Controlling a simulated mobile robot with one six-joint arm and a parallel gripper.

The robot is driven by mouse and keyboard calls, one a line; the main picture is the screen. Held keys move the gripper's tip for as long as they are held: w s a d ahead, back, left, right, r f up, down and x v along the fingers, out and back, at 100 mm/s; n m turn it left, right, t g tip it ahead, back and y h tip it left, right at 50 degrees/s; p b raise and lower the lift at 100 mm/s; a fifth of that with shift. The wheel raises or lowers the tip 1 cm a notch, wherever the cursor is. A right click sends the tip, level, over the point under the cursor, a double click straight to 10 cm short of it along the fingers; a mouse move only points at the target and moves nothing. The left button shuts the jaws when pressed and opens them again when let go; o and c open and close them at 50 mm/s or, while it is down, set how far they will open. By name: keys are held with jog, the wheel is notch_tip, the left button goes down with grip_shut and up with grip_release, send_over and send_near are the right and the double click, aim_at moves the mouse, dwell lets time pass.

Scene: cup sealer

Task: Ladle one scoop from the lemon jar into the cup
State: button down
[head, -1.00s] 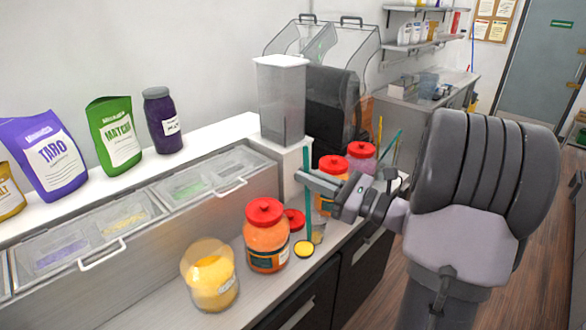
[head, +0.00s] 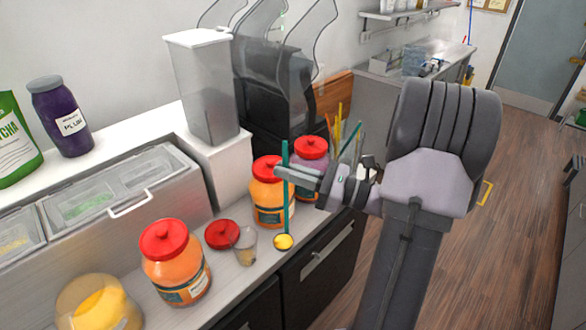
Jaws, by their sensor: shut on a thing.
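My gripper (head: 284,174) is shut on the upper part of the ladle's teal handle (head: 286,205). The ladle hangs upright, and its bowl (head: 283,242) shows yellow on top. The bowl is just right of the clear cup (head: 245,247), near the counter's front edge; its exact height is unclear. The cup stands on the counter, with something brownish or grey visible low in it. The open jar of yellow contents (head: 100,308), which looks like the lemon jar, is at the lower left, partly cut off by the frame.
A red lid (head: 222,234) lies behind the cup. An orange jar with red lid (head: 175,262) stands left of the cup. Two more red-lidded jars (head: 270,192) (head: 311,155) stand behind the ladle. A white dispenser (head: 205,90) and lidded bins (head: 110,190) line the back.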

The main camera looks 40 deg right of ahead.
jog(key=w+p, duration=0.5)
jog(key=w, duration=1.1)
jog(key=s+a+f+n+g+b, duration=0.1)
jog(key=s+a+f+n+b, duration=0.3)
jog(key=b, duration=0.7)
jog(key=s+a+f+n+y+b, duration=0.1)
jog(key=s+a+f+n+b, duration=0.3)
jog(key=a+f+n+b, duration=0.4)
jog(key=s+a+f+n+g+b, duration=0.1)
jog(key=s+a+f+n+b, duration=0.3)
jog(key=a+b, duration=0.6)
jog(key=shift+s+a+f+n+g+b, duration=0.3)
jog(key=shift+f+n+b, duration=0.65)
jog(key=shift+b, duration=1.9)
jog(key=shift+w+r, duration=0.1)
